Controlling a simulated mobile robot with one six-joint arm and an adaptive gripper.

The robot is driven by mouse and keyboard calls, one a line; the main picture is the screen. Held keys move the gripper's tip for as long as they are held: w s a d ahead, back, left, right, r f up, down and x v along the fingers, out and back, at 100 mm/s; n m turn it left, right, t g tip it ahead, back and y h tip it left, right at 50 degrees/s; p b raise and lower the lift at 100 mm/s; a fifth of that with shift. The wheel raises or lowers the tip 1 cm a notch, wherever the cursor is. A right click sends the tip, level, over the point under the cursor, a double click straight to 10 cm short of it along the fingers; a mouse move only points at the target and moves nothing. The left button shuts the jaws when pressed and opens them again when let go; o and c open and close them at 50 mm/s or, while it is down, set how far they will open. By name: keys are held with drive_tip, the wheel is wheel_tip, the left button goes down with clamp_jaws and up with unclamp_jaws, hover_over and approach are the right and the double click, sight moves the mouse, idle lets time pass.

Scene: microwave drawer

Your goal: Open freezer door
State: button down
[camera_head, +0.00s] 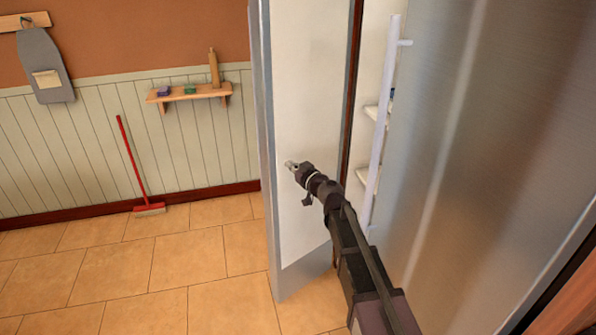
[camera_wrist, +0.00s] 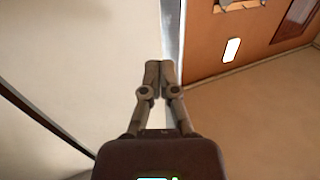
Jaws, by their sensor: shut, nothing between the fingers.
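The left door, which looks like the freezer door (camera_head: 305,110), stands swung open with its white inner face showing. In the wrist view its pale inner face (camera_wrist: 80,60) fills the left side, with its edge running up the middle. My gripper (camera_head: 291,165) is shut and empty, in front of that inner face near the door's outer edge. Whether it touches the door I cannot tell. The closed fingertips (camera_wrist: 159,68) show in the wrist view close to the edge.
The steel right door (camera_head: 480,150) has a long upright handle (camera_head: 382,125). White shelves (camera_head: 366,176) show in the gap behind it. A red broom (camera_head: 132,160) leans on the left wall, below a small wooden shelf (camera_head: 190,93). The tiled floor (camera_head: 140,265) at left is clear.

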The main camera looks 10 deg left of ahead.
sight(276, 154)
drive_tip(key=shift+x, duration=3.55)
drive_tip(key=shift+w, duration=0.1)
